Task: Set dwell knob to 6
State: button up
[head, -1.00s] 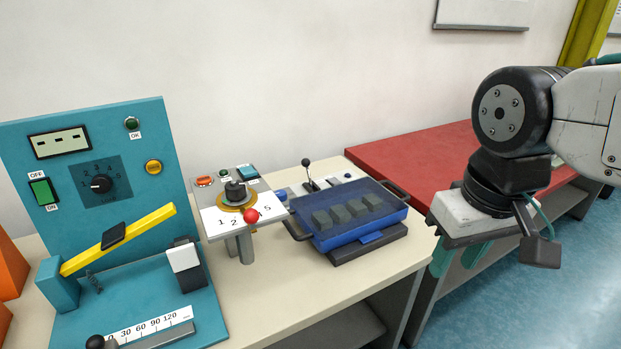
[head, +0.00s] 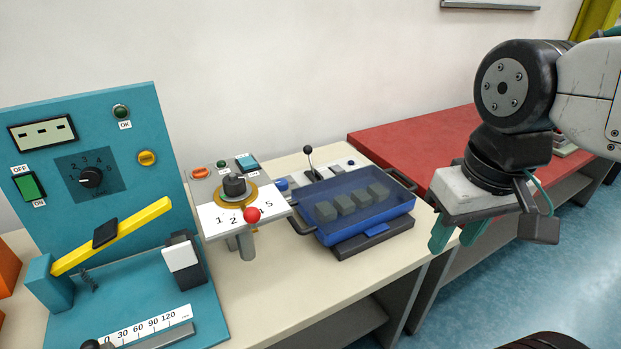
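A black round knob (head: 90,178) sits on a dark numbered dial (head: 75,168) on the upright teal panel (head: 140,115) at the left. Numbers 2, 3, 4 and 5 read around it; the others are too small to tell. A small white mark shows on the knob, but which number it points to is unclear. My gripper (head: 453,243) hangs at the right, with teal fingers pointing down and apart, empty. It is far from the panel, in front of the red table.
A yellow lever (head: 130,230) sticks out below the dial. A stand with a 1-to-5 plate and red ball (head: 252,214) and a blue lidded tray (head: 355,215) stand between the panel and my gripper. A red table (head: 410,150) is behind.

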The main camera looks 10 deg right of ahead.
aim_at(282, 184)
jog(key=u, duration=0.5)
jog(key=k, duration=1.15)
jog(key=z, duration=0.55)
jog(key=i, duration=1.4)
